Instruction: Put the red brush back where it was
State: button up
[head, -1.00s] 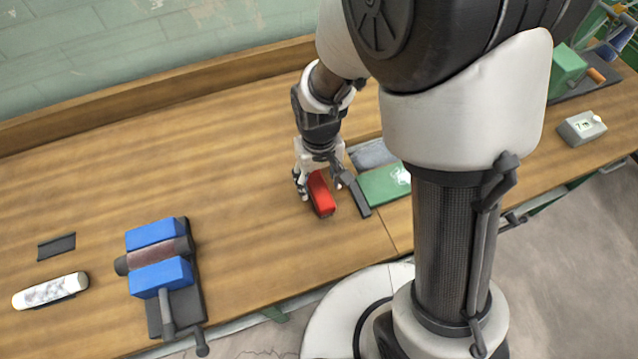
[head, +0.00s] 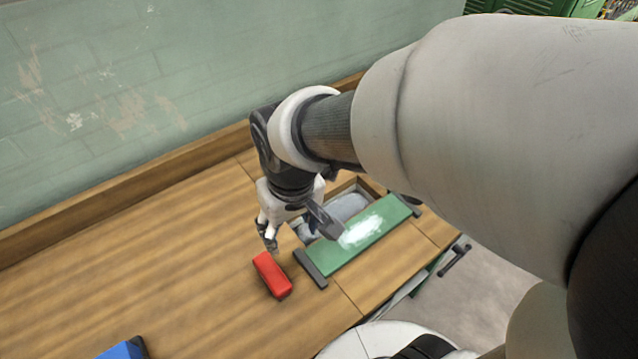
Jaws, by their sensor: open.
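The red brush (head: 272,276) lies on the wooden bench top, just left of the green board's dark end bar. Its whole upper face shows, and nothing is on it. My gripper (head: 300,238) is open and empty, behind and to the right of the brush. The exact height of the fingers above the bench is hard to tell.
A green board (head: 365,238) with a white powdery smear lies right of the brush. Behind it is a recess with grey contents (head: 347,206). A blue object (head: 124,349) shows at the bottom left. The bench left of the brush is clear, with a wooden ledge (head: 120,190) along the wall.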

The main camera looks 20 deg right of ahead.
jog(key=s+d+r+m+t, duration=0.2)
jog(key=s+d+r, duration=0.3)
jog(key=s, duration=0.5)
notch_tip(320, 180, up, 2)
jog(key=shift+d+r+t, duration=0.2)
jog(key=shift+d+t, duration=0.1)
jog(key=shift+t, duration=0.1)
jog(key=shift+c, duration=0.4)
